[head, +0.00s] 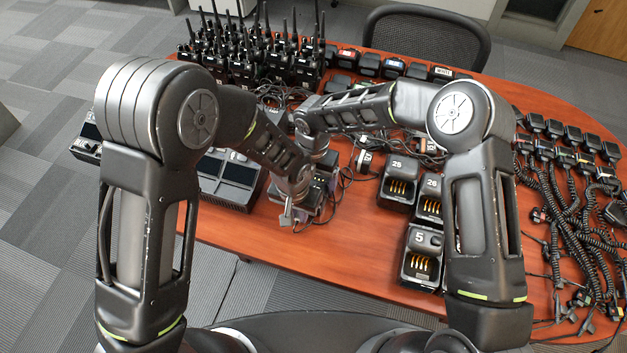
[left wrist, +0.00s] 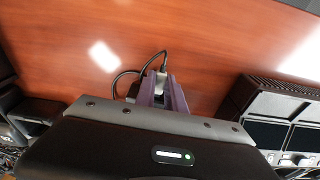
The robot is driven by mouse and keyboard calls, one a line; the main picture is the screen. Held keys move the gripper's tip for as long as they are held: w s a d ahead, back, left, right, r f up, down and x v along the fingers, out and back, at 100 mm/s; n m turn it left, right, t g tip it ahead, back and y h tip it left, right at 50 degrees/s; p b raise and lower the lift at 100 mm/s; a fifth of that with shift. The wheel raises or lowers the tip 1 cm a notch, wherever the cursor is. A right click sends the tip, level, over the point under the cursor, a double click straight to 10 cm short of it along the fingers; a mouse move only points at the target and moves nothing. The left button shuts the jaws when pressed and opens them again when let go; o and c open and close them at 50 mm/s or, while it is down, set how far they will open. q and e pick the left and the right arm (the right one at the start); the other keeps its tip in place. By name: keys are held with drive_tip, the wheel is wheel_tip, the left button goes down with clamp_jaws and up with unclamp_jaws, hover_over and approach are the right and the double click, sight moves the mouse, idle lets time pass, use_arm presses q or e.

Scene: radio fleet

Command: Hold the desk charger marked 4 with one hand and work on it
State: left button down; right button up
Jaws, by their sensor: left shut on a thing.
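A dark desk charger (head: 320,187) stands near the table's front edge, largely covered by my arms. I cannot read a 4 on it. My left gripper (head: 287,217) is at its front left side, low over the table. In the left wrist view the left fingers (left wrist: 162,92) are close together on a small cable plug (left wrist: 163,70), with a black cable looping from it. How the plug sits against the charger is hidden. My right wrist (head: 316,153) is above the back of the charger; its fingers are hidden behind arm parts.
Chargers marked 26 (head: 397,182) and 5 (head: 424,259) stand to the right. A wide dark charging unit (head: 232,182) is to the left. Radios (head: 250,55) crowd the back; coiled cords (head: 575,210) lie at the right. Bare table (head: 345,255) lies in front.

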use_arm(q)
drive_tip(key=shift+s+a, duration=0.2)
drive_tip(key=shift+s, duration=0.35)
drive_tip(key=shift+s+a, duration=0.2)
drive_tip(key=shift+s, duration=0.3)
idle(0.7)
drive_tip(key=shift+s+a, duration=0.3)
drive_tip(key=shift+s, duration=0.5)
drive_tip(key=shift+s+a, duration=0.3)
drive_tip(key=shift+s, duration=0.45)
drive_tip(key=shift+m, duration=0.6)
drive_tip(key=d, duration=0.2)
drive_tip(key=d+r, duration=0.1)
drive_tip(key=d, duration=0.2)
drive_tip(key=d+r, duration=0.1)
drive_tip(key=d, duration=0.2)
drive_tip(key=shift+w+d+r, duration=0.15)
drive_tip(key=shift+w+r, duration=0.1)
drive_tip(key=shift+w, duration=0.05)
drive_tip(key=shift+n, duration=0.7)
drive_tip(key=d+r, duration=0.2)
drive_tip(key=d, duration=0.1)
drive_tip(key=s+d+r, duration=0.1)
drive_tip(key=d, duration=0.1)
drive_tip(key=shift+d, duration=0.2)
drive_tip(key=shift+s+a+r+n, duration=0.15)
drive_tip(key=shift+a+r+n, duration=0.15)
drive_tip(key=shift+n, duration=0.6)
drive_tip(key=shift+f, duration=0.1)
